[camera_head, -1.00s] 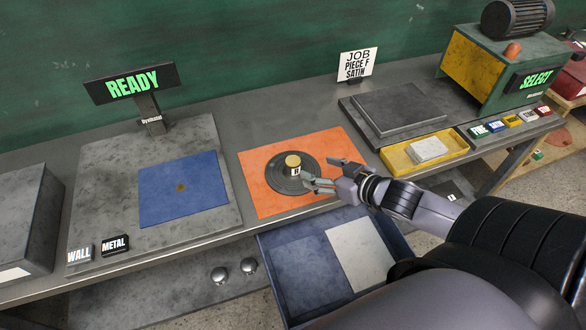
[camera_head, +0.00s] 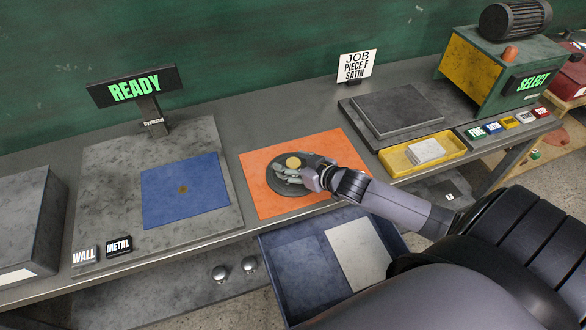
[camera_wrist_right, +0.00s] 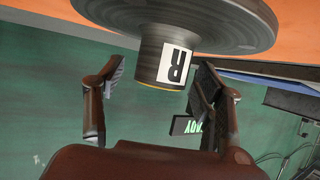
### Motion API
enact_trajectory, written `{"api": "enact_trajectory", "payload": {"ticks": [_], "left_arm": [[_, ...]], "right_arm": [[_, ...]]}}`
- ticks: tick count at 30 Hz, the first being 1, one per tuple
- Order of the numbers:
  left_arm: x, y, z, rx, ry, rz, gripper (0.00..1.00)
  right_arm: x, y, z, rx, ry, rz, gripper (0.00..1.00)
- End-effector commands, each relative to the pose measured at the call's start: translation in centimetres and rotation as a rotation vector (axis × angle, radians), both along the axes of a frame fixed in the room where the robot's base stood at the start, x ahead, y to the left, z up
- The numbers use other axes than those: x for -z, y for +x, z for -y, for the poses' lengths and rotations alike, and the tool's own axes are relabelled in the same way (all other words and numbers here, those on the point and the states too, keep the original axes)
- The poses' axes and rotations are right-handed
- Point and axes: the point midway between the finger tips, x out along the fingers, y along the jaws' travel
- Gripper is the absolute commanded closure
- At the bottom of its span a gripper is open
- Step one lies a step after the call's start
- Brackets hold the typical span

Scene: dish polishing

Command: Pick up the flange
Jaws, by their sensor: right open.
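The flange (camera_head: 276,187) is a grey round disc with a raised hub and a yellow-gold top. It lies flat on the orange mat (camera_head: 255,205). My right gripper (camera_head: 292,171) is at the hub, its fingers partly covering the hub and the disc's right side. In the right wrist view the flange (camera_wrist_right: 235,22) shows upside down, with a white label on its hub. There the open fingers of my right gripper (camera_wrist_right: 159,75) stand one on each side of the hub, with visible gaps. My left gripper is in no view.
A blue mat (camera_head: 205,200) lies on a grey plate to the left, below a READY sign (camera_head: 135,88). An open drawer (camera_head: 280,262) juts out below the bench front. A yellow tray (camera_head: 455,149) and a dark plate (camera_head: 398,108) stand to the right.

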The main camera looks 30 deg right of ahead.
Motion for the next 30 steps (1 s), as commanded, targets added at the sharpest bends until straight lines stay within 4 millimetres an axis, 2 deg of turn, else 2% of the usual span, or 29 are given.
{"api": "enact_trajectory", "payload": {"ticks": [8, 30], "left_arm": [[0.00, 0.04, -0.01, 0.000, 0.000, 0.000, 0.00], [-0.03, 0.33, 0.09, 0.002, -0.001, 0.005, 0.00]], "right_arm": [[0.12, 0.15, -0.03, 0.000, 0.000, 0.000, 0.38], [0.11, 0.12, -0.05, -0.001, 0.000, 0.000, 0.88]]}}
